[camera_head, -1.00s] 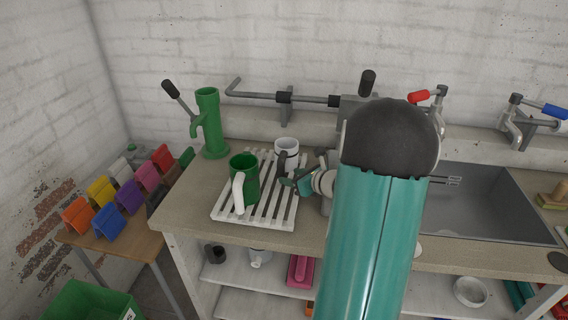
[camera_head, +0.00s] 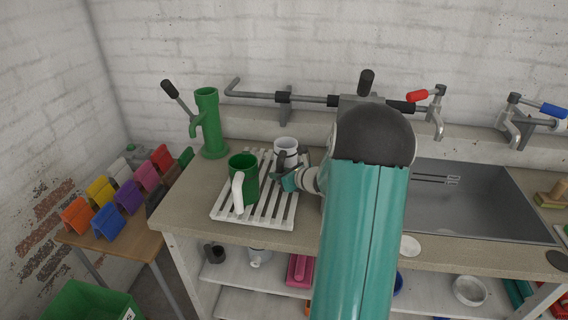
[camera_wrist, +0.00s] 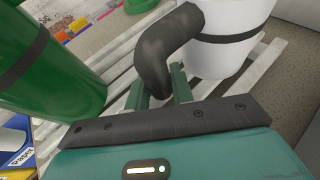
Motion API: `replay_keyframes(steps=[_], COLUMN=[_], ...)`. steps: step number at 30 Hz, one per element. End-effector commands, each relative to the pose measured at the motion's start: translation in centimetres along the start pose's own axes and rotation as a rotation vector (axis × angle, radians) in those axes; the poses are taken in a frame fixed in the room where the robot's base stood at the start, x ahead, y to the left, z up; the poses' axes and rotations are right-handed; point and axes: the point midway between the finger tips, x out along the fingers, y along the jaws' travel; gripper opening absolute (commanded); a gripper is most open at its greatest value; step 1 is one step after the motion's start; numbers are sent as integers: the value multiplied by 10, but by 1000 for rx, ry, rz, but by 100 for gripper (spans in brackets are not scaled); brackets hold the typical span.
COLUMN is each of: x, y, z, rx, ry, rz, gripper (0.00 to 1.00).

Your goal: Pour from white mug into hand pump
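The white mug (camera_head: 287,146), with a dark band and dark handle, stands upright on the slatted white rack. It also shows at the top right of the wrist view (camera_wrist: 228,50). The green hand pump (camera_head: 208,120) stands at the counter's back left, its dark-gripped lever up to the left. My gripper (camera_head: 280,178) is just in front of the white mug. In the wrist view my gripper (camera_wrist: 160,88) is open, its teal fingers apart on either side of the dark handle's lower part. The handle partly hides the fingertips, and I see no clear contact.
A green mug (camera_head: 244,178) with a white handle stands close left of my gripper on the rack (camera_head: 268,215). A metal sink (camera_head: 470,205) lies to the right, with taps behind. A side table at left holds several coloured holders. Counter left of the rack is clear.

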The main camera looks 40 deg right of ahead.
Motion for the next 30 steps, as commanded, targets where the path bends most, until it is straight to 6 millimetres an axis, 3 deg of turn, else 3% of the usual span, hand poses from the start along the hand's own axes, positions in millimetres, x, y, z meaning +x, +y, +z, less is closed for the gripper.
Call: replay_keyframes(steps=[13, 20, 30], x=[-2, -13, -78], y=[0, 0, 37], z=[4, 32, 73], rx=[-1, -6, -6], ry=[-1, -3, -2], rz=[0, -2, -2], gripper=[0, 0, 0])
